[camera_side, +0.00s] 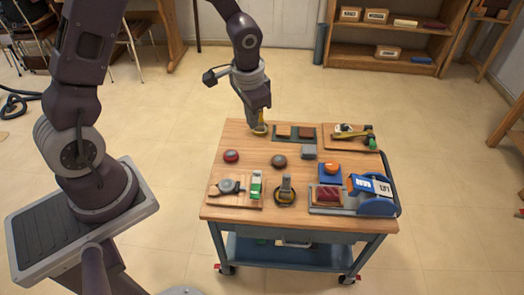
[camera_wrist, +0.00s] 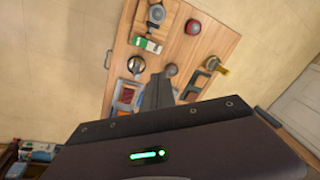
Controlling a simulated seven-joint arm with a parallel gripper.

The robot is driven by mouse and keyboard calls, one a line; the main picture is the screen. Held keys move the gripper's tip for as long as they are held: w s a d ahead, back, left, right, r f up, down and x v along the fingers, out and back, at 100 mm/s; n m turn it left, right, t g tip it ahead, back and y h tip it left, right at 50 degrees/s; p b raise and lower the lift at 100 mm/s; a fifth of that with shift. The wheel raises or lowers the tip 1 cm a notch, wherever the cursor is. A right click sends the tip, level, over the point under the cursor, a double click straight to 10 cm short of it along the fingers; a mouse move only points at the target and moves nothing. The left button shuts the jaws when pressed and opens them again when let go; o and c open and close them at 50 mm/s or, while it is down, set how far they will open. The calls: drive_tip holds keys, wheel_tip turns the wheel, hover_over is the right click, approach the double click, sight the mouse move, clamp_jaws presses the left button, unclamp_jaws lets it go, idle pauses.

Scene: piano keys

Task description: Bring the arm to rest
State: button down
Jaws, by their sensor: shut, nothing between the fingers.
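My gripper (camera_side: 258,112) hangs at the end of my arm over the back left edge of the wooden-topped cart (camera_side: 240,153). In the wrist view its dark fingers (camera_wrist: 158,82) are together with nothing between them. In the side view a yellow item (camera_side: 260,129) shows at the cart's edge just below the gripper. In the wrist view the yellow item (camera_wrist: 221,70) lies apart from the fingers. I cannot tell the exact height of the fingertips above the top.
A dark tray with brown blocks (camera_side: 283,131), a red button (camera_side: 231,156), a dark round knob (camera_side: 279,161), a grey block (camera_side: 309,152), a green-and-white box (camera_side: 256,185) and a blue device (camera_side: 376,206) crowd the cart top. Open floor (camera_side: 180,120) surrounds the cart; a shelf (camera_side: 390,45) stands behind.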

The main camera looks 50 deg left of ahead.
drive_tip(key=s+d+r+n+t, duration=0.15)
drive_tip(key=s+r, duration=0.45)
drive_tip(key=r, duration=0.7)
drive_tip(key=s+d+r+t, duration=0.1)
drive_tip(key=s+d+r, duration=0.1)
drive_tip(key=s, duration=0.6)
drive_tip(key=s+d+r+t+h, duration=0.1)
drive_tip(key=s+d+r, duration=0.1)
drive_tip(key=s+r, duration=0.2)
drive_tip(key=s, duration=0.3)
drive_tip(key=shift+s+d+r+h, duration=0.3)
drive_tip(key=shift+s+d+r, duration=0.05)
drive_tip(key=shift+s+d, duration=0.05)
